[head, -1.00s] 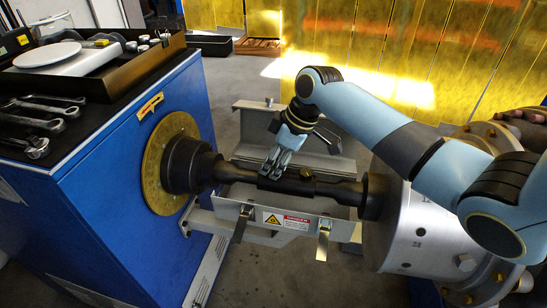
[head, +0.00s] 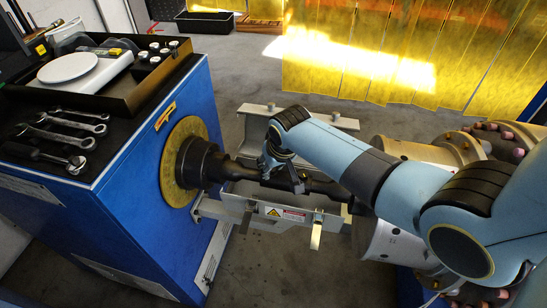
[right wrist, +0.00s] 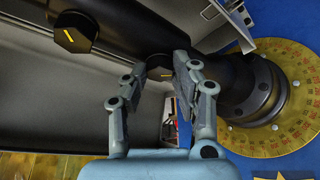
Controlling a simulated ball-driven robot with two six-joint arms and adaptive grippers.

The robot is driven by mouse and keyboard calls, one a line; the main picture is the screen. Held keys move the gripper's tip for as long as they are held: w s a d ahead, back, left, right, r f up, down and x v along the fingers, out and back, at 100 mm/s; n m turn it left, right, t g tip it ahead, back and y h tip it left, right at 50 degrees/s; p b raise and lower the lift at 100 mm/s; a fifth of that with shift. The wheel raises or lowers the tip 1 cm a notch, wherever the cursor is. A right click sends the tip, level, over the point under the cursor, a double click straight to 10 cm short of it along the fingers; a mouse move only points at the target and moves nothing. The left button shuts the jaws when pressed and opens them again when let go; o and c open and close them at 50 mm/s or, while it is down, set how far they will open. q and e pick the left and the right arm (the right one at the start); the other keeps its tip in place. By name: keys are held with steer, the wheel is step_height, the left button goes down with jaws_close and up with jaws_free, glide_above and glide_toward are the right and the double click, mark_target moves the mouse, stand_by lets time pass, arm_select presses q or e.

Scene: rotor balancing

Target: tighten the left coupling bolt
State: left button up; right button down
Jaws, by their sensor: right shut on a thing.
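The left coupling bolt (right wrist: 159,67), a dark hex head with a yellow mark, sits on the dark shaft on the disc side in the right wrist view. My right gripper (right wrist: 160,72) has a finger on each side of it and is shut on it. In the head view my right gripper (head: 268,168) is at the shaft (head: 321,186), with the bolt hidden by it. A second bolt (right wrist: 75,32) with a yellow mark stands apart, farther from the disc; it also shows in the head view (head: 299,184). My left gripper is not in view.
A yellow graduated disc (head: 169,190) is on the blue cabinet (head: 128,225) at left. The cabinet top holds wrenches (head: 65,127) and a white round-plate scale (head: 68,67). A grey bracket with a warning label (head: 282,213) runs beneath the shaft.

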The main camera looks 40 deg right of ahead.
steer(key=shift+a+r+m+h+p, duration=0.1)
steer(key=shift+m+h+p, duration=0.25)
steer(key=shift+m, duration=0.55)
steer(key=shift+w+m+g+h, duration=0.1)
steer(key=shift+m+g+h, duration=0.3)
steer(key=shift+m, duration=0.5)
steer(key=shift+a+m+g+h, duration=0.15)
steer(key=shift+m+g+h, duration=0.35)
steer(key=shift+m, duration=1.5)
steer(key=c, duration=1)
jaws_free()
steer(key=shift+c, duration=0.2)
